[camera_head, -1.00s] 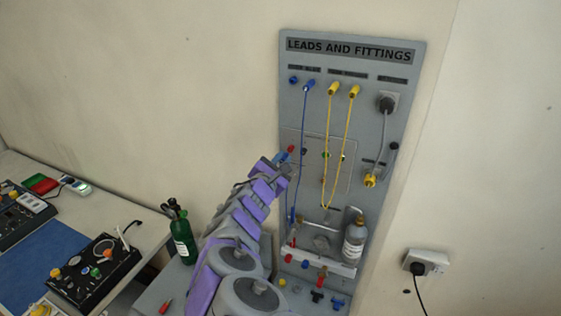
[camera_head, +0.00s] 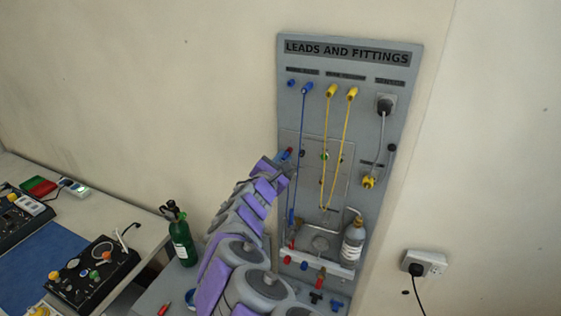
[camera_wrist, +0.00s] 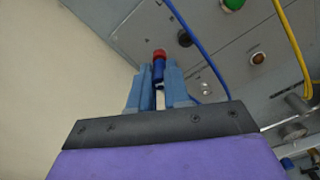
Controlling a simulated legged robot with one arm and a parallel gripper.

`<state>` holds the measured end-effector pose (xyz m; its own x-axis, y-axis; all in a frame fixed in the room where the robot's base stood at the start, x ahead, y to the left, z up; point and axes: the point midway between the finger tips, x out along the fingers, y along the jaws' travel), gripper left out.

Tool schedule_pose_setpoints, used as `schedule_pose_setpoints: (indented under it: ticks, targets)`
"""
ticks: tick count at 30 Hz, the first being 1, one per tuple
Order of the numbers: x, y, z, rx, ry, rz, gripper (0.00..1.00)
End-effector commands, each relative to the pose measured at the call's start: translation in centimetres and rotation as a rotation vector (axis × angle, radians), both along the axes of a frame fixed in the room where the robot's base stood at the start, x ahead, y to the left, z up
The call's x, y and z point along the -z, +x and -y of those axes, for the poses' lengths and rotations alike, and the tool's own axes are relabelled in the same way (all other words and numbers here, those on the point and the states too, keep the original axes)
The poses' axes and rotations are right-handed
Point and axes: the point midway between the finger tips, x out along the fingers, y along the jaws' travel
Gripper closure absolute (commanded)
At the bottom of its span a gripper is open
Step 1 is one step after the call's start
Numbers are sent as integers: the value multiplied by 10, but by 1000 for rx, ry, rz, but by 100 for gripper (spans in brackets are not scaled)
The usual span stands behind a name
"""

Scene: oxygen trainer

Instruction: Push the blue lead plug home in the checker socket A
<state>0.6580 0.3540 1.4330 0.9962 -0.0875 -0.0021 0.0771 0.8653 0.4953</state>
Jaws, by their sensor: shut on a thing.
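In the wrist view, my gripper (camera_wrist: 158,80) is shut on the blue lead plug (camera_wrist: 158,73), which stands between the two blue-grey fingers. A red cylindrical piece (camera_wrist: 160,54) lies in line with the plug's far end, against the grey board. I cannot tell whether it is a socket collar or part of the plug, or how deep the plug sits. In the head view, my gripper (camera_head: 284,161) is at the board's left edge, just below the red piece (camera_head: 288,151).
The blue lead (camera_wrist: 188,38) passes right of my fingers. A bottle (camera_head: 353,243) stands on the lower shelf. A green cylinder (camera_head: 180,240) stands left of my arm.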

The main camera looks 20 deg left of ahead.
Motion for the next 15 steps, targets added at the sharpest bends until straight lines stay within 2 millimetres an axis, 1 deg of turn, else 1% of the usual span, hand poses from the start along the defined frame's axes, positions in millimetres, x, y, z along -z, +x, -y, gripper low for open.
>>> schedule_pose_setpoints:
  ticks: [12, 13, 15]
  targets:
    - [-3, 8, 0, 0, 0, 4, 100]
    - [-2, 8, 0, 0, 0, 4, 81]
    - [-2, 8, 0, 0, 0, 4, 74]
